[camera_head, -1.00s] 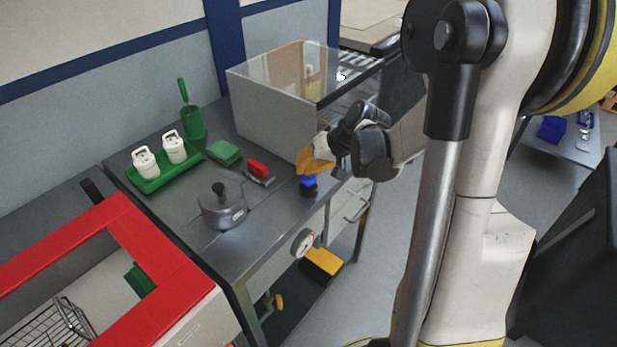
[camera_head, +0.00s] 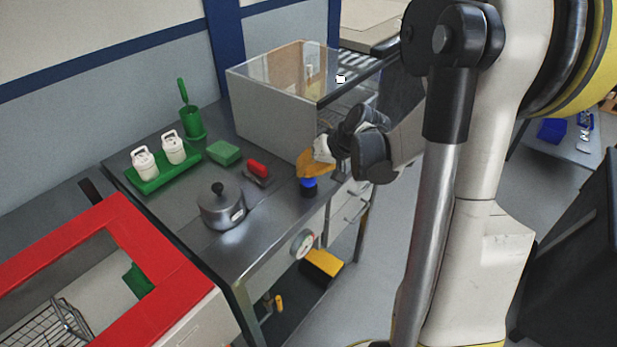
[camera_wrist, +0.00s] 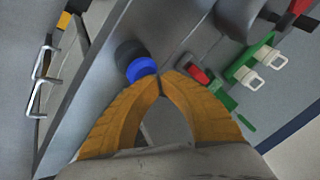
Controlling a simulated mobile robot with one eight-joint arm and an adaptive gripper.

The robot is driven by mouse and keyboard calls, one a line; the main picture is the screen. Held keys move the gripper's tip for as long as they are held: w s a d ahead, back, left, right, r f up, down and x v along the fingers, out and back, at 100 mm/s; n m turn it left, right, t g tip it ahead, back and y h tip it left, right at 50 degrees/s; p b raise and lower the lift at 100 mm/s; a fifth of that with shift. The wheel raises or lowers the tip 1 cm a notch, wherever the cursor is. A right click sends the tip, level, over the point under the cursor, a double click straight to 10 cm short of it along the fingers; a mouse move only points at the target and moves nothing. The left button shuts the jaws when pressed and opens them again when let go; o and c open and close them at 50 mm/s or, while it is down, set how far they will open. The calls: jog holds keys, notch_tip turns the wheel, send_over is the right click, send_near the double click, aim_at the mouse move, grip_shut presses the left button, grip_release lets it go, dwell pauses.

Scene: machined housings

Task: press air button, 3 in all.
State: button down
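The air button is a round blue cap on a black base. In the head view the blue cap (camera_head: 308,183) sits near the front edge of the metal bench, just below my fingertips. In the wrist view the blue cap (camera_wrist: 141,69) is just left of my fingertips, and its black base (camera_wrist: 128,51) shows behind it. My gripper (camera_head: 304,174) has orange fingers and points down beside the cap. In the wrist view the tips of my gripper (camera_wrist: 161,80) meet, with nothing between them. I cannot tell whether they touch the cap.
A clear-topped box (camera_head: 270,105) stands close behind my gripper. A gauge (camera_head: 302,244) is on the bench front.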

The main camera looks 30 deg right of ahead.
jog(key=shift+f, duration=0.35)
jog(key=shift+r, duration=0.1)
dwell(0.4)
jog(key=shift+r+p, duration=0.65)
jog(key=shift+r, duration=0.5)
jog(key=shift+r, duration=0.1)
jog(key=shift+r+p, duration=1.9)
jog(key=shift+r, duration=0.5)
notch_tip(320, 180, up, 4)
jog(key=p, duration=0.3)
jog(key=shift+f, duration=0.1)
